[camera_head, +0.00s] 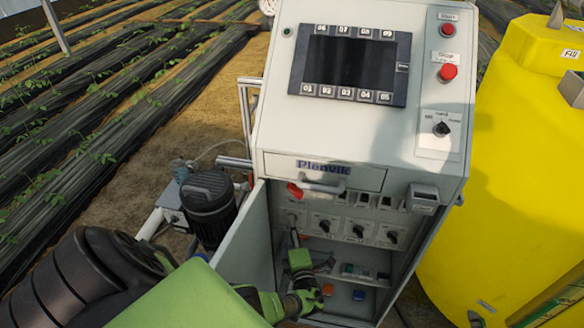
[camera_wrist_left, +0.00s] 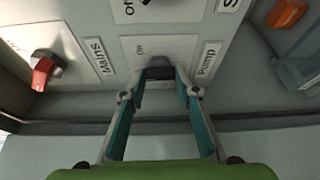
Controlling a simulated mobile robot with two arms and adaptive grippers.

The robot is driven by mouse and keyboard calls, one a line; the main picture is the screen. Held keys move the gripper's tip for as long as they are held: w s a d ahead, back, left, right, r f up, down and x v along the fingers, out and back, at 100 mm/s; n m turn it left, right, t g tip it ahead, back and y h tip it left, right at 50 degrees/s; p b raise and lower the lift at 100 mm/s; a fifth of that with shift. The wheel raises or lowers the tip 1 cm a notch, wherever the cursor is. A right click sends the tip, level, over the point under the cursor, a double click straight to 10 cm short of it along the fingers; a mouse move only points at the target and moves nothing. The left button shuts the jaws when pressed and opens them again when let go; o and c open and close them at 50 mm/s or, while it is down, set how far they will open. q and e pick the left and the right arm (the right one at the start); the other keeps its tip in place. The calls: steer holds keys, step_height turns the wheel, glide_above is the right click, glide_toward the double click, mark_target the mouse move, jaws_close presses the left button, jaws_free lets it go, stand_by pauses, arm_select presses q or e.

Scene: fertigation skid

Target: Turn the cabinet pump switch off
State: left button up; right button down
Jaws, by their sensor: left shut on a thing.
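The pump switch (camera_wrist_left: 160,67) is a small dark knob on a white plate, beside a "Pump" label (camera_wrist_left: 209,58) in the left wrist view. My left gripper (camera_wrist_left: 161,82) has both fingertips against its two sides and is shut on it. The word "on" shows on the plate; the knob's pointing direction is hidden. In the head view my left gripper (camera_head: 296,240) reaches into the open cabinet (camera_head: 266,240), at the left end of the switch row, and covers most of the knob. My right gripper is not in view.
The red mains switch (camera_head: 295,190) sits just above, also seen in the left wrist view (camera_wrist_left: 44,70). More black knobs (camera_head: 358,230) line up to the right. Orange (camera_head: 327,290) and blue (camera_head: 358,295) parts are below. A pump motor (camera_head: 208,205) stands left; a yellow tank (camera_head: 515,190) stands right.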

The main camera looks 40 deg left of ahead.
arm_select(q)
steer(key=n+p, duration=0.1)
steer(key=n+h+p, duration=0.1)
steer(key=n, duration=0.1)
steer(key=shift+r+g, duration=0.3)
steer(key=shift+n+h+p, duration=0.8)
steer(key=shift+n+p, duration=0.25)
steer(key=shift+n, duration=0.15)
steer(key=shift+c, duration=0.2)
steer(key=shift+f, duration=0.1)
steer(key=o, duration=1.1)
